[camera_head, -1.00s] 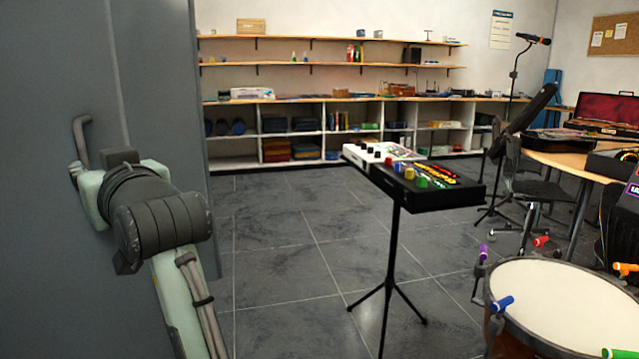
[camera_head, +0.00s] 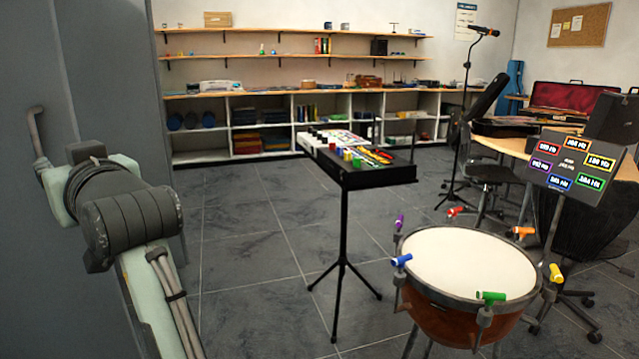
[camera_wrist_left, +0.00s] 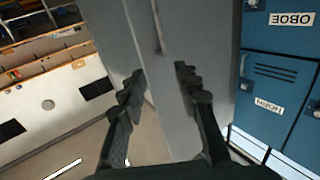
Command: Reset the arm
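My left arm (camera_head: 160,290) rises from the bottom left of the head view, with its dark wrist joint (camera_head: 132,225) in front of a grey panel (camera_head: 110,100). My left gripper's fingertips cannot be made out clearly there. In the left wrist view the left gripper (camera_wrist_left: 158,84) is open, its two dark fingers apart. The grey panel (camera_wrist_left: 175,125) shows between and beyond the fingers; nothing is seen held. I cannot tell whether the fingers touch it. A dark handle (camera_head: 36,140) shows beside the arm. My right gripper is in neither view.
A stand with a black control box (camera_head: 375,178) is mid-floor. A drum (camera_head: 468,268) with coloured pegs and a frequency sign (camera_head: 574,165) are at right. Shelves (camera_head: 290,95) line the back wall. Blue lockers (camera_wrist_left: 275,80) show in the wrist view. Floor between arm and stand is clear.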

